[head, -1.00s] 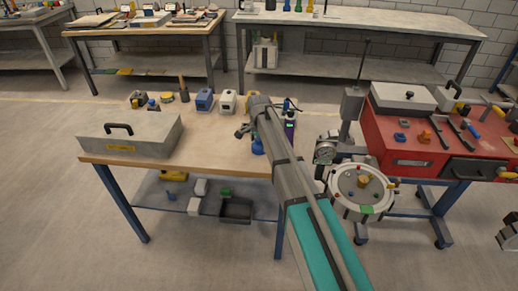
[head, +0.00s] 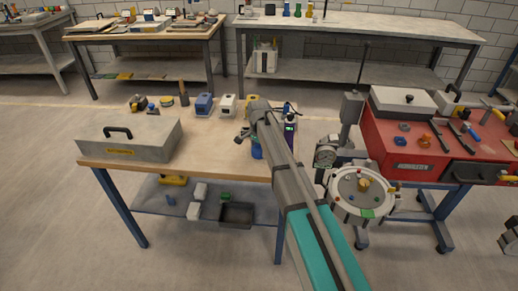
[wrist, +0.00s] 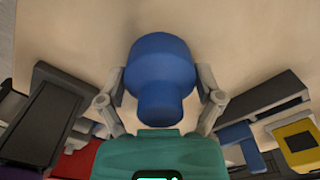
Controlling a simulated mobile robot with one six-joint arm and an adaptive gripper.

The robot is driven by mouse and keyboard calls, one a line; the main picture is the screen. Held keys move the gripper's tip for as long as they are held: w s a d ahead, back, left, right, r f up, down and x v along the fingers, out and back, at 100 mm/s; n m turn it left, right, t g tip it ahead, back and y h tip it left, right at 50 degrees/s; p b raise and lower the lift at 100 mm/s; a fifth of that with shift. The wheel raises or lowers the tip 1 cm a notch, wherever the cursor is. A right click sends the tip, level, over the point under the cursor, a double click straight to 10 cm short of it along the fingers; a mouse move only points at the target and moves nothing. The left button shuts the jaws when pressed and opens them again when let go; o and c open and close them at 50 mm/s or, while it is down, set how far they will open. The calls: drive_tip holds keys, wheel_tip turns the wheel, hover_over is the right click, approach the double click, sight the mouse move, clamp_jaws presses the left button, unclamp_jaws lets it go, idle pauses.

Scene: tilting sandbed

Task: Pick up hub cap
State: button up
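No part is plainly recognisable as the hub cap. A blue rounded piece with a narrower neck (wrist: 161,72) lies between the two fingers of my gripper (wrist: 161,86) in the wrist view. One finger is on each side, close to its edges; I cannot tell whether they touch it. In the head view a blue piece (head: 257,151) shows beside my arm near the right edge of the wooden table (head: 225,158), and my gripper (head: 245,133) is partly hidden by my arm there.
A grey case (head: 130,138) stands on the table's left. A blue box (head: 203,105) and a white box (head: 227,106) stand at its back. To the right are a round sandbed (head: 348,207) with small pieces on it and a red bench (head: 400,150). The table's front middle is clear.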

drive_tip(key=shift+c, duration=1)
drive_tip(key=shift+r, duration=0.15)
wheel_tip(320, 180, up, 10)
drive_tip(key=p, duration=1)
drive_tip(key=shift+f, duration=0.2)
